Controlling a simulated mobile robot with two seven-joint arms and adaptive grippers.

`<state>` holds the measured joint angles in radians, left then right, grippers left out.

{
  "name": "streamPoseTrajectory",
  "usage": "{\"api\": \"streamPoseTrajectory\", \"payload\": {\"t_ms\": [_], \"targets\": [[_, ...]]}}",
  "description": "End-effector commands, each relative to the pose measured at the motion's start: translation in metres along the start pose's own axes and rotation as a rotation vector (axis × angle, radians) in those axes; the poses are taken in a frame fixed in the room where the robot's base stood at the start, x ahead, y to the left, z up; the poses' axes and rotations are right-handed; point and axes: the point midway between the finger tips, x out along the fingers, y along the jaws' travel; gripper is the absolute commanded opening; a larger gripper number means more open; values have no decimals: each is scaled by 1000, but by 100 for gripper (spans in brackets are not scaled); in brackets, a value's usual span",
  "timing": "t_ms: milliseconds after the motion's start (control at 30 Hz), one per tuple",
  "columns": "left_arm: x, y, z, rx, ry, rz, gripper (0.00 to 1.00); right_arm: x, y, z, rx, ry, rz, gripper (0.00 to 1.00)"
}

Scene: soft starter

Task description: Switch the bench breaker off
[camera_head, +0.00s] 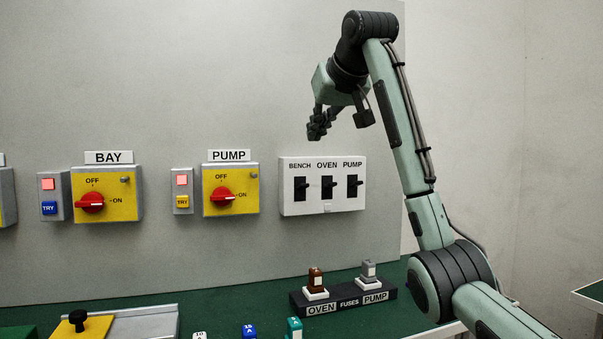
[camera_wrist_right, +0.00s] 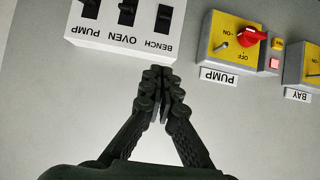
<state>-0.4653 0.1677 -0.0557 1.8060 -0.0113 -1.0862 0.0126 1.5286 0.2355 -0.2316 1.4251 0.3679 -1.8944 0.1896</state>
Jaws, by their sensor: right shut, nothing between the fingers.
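The bench breaker (camera_head: 301,189) is the leftmost of three black switches on a white breaker box (camera_head: 322,208), under the label BENCH. I cannot tell clearly whether its lever is up or down. In the right wrist view, which is upside down, the bench breaker (camera_wrist_right: 164,18) is at the top, beyond the BENCH label. My right gripper (camera_head: 318,128) is shut and empty, above the breaker box in the head view. In the right wrist view its closed fingertips (camera_wrist_right: 158,75) appear just beyond the box's edge on the label side. My left gripper is not in view.
The oven breaker (camera_head: 327,187) and pump breaker (camera_head: 352,187) sit beside the bench one. PUMP (camera_head: 231,190) and BAY (camera_head: 107,194) rotary switches are on the panel to the left. A fuse holder (camera_head: 343,296) stands on the green bench below. The panel above the box is bare.

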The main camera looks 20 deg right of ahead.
Motion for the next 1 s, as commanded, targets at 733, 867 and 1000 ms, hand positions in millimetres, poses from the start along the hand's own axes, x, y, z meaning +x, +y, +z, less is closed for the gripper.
{"api": "streamPoseTrajectory", "payload": {"t_ms": [733,867,1000], "targets": [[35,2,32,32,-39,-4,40,80,2,0,1,-5,3,0],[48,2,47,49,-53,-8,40,104,2,3,1,-3,3,0],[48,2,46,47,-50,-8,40,108,2,26,-1,-1,2,0]]}}
